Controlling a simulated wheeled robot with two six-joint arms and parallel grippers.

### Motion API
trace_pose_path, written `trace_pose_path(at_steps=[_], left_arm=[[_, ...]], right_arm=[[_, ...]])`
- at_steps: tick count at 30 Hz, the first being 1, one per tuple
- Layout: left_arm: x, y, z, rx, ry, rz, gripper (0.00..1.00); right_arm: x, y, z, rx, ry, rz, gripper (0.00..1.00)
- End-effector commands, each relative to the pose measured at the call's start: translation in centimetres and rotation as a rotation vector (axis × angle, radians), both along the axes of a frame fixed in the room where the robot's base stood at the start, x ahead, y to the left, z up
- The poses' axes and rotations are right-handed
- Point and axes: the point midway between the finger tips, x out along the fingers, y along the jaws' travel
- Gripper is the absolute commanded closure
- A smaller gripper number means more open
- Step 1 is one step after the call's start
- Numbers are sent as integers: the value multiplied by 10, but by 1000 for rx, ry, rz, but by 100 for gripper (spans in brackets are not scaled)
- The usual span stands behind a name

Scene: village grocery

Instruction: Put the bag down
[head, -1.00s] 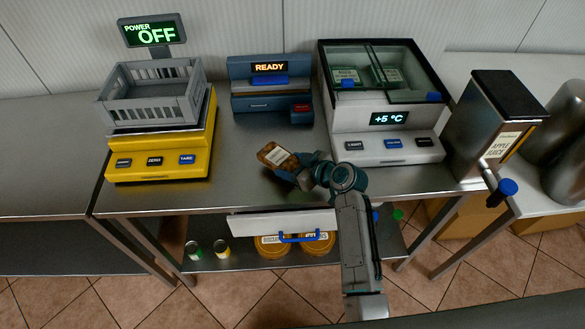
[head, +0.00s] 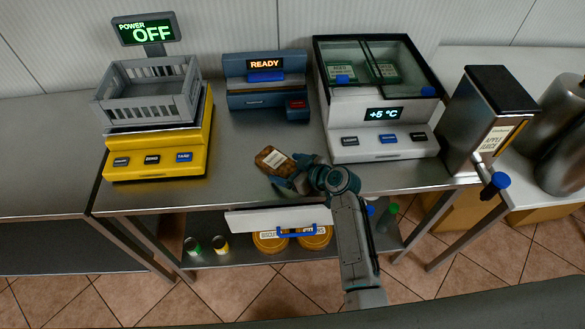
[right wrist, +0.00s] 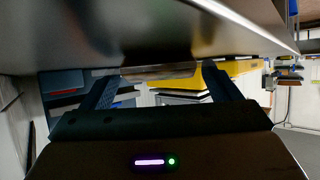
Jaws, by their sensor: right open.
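The bag (head: 274,160) is a small brown pack with a pale label. It lies on the steel counter near its front edge, below the READY device. My right gripper (head: 284,172) is open at the bag's near right end, low over the counter. In the right wrist view the two dark fingers (right wrist: 160,85) stand apart, and a thin brownish edge of the bag (right wrist: 160,72) shows between their tips. The wrist picture is upside down, with the counter at the top. My left gripper is not in view.
A yellow scale (head: 158,150) with a grey crate (head: 150,105) stands left. The READY device (head: 266,85) is behind the bag; a cooled case (head: 384,145) and juice dispenser (head: 490,120) stand right. A drawer (head: 255,219) juts out below the counter. Bare counter lies left of the bag.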

Motion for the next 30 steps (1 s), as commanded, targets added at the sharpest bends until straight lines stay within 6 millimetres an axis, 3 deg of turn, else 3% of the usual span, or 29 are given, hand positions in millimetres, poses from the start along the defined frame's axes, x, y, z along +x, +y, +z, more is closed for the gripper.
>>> trace_pose_path(at_steps=[5, 21, 30], left_arm=[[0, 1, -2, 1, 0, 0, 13], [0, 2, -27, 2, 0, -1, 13], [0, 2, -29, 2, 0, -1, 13]], right_arm=[[-7, -8, 5, -2, -2, 0, 17], [-67, -70, 50, -4, -2, 1, 17], [-75, -76, 57, 0, -1, 1, 17]])
